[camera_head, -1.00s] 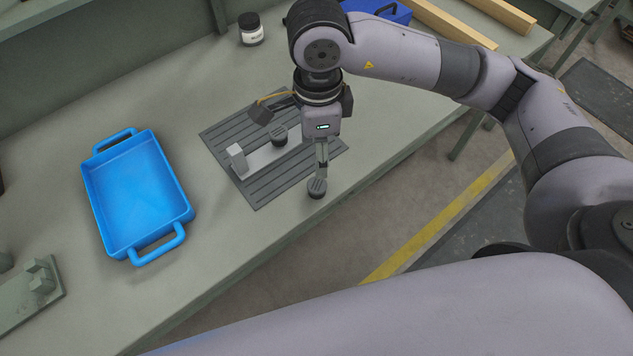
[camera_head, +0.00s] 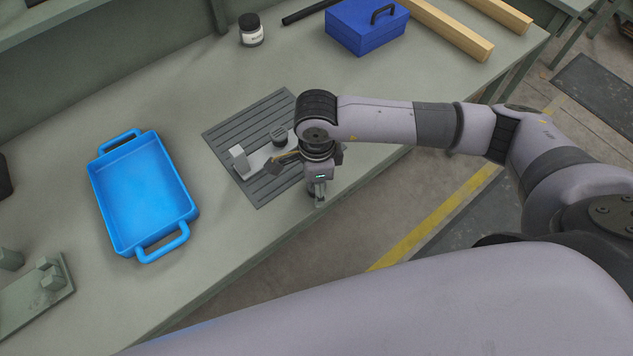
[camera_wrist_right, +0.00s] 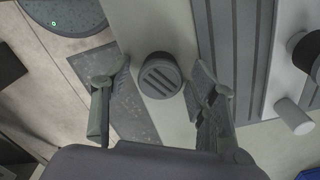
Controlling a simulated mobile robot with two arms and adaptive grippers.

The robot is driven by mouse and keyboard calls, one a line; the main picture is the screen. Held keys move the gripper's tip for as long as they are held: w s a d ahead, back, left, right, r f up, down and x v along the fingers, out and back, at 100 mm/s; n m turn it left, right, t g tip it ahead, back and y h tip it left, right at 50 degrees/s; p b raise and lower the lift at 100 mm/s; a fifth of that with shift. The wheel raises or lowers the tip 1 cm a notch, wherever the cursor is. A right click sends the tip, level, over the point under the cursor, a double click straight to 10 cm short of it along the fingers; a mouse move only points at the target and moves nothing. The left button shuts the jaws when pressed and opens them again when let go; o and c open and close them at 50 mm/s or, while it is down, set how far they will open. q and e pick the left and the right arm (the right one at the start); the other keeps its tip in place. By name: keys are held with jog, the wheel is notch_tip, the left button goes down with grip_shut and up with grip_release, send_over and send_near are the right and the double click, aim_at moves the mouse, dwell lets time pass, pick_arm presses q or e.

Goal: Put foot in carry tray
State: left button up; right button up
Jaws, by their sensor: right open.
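A dark round foot with a ribbed top (camera_wrist_right: 160,76) stands on the bench near its front edge. In the right wrist view it lies between the two spread fingers of my right gripper (camera_wrist_right: 163,84), with gaps on both sides. In the head view my right gripper (camera_head: 319,196) points down at the bench's front edge and hides the foot. The blue carry tray (camera_head: 143,190) with two handles lies empty on the bench, left of the gripper. My left gripper is out of view.
A grey ribbed mat (camera_head: 233,147) holds a pale bracket and another dark ribbed cap (camera_head: 279,135). A jar (camera_head: 251,31), a blue toolbox (camera_head: 366,27) and wooden beams (camera_head: 440,28) stand at the back. Bench between tray and mat is clear.

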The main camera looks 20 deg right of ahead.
jog(key=shift+c, duration=0.6)
jog(key=c, duration=0.9)
